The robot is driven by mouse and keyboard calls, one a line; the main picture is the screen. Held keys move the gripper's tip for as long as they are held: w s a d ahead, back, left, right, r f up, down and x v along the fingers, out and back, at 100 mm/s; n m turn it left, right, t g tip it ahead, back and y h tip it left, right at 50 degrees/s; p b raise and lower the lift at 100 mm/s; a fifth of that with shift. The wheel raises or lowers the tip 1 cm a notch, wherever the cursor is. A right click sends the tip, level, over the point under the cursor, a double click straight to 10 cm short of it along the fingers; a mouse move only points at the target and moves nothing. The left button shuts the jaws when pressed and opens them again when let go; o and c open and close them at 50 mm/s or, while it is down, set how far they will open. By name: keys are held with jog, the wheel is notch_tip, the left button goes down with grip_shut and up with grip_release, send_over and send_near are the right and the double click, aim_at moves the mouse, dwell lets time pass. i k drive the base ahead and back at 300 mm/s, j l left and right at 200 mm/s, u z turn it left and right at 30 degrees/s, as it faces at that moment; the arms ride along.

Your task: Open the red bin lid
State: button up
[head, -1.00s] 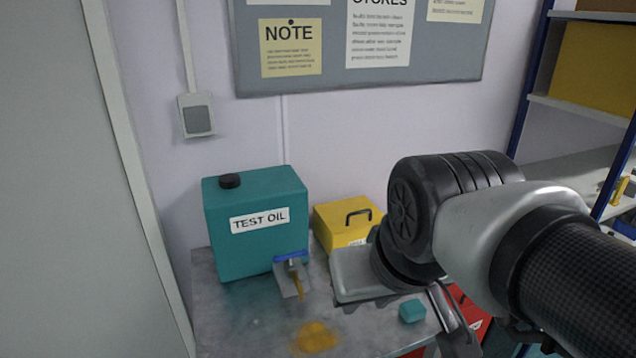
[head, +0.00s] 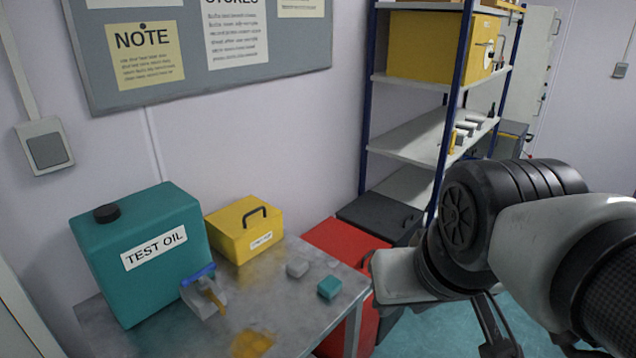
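The red bin (head: 367,323) stands on the floor just past the right end of the metal table. Its red lid (head: 345,241) looks shut. The table edge and my arm hide part of the bin's front and right side. My gripper (head: 490,335) is at the lower right of the head view, to the right of the red bin and apart from the lid as seen here. Dark finger parts show below the wrist, but the fingertips are cut off or hidden.
A dark grey bin (head: 380,216) stands behind the red one, beside a blue-posted shelf (head: 415,137). Teal floor shows at right.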

aim_at(355, 248)
jog(key=i+l+u, duration=0.15)
jog(key=l, duration=0.2)
jog(key=i+l+u, duration=0.15)
jog(key=l, duration=0.2)
jog(key=i+l+u, duration=0.15)
jog(key=l, duration=0.2)
jog(key=i+l+u, duration=0.15)
jog(key=l, duration=0.25)
jog(key=i+l+u, duration=0.15)
jog(key=l, duration=0.25)
jog(key=l+u, duration=0.15)
jog(key=l, duration=0.25)
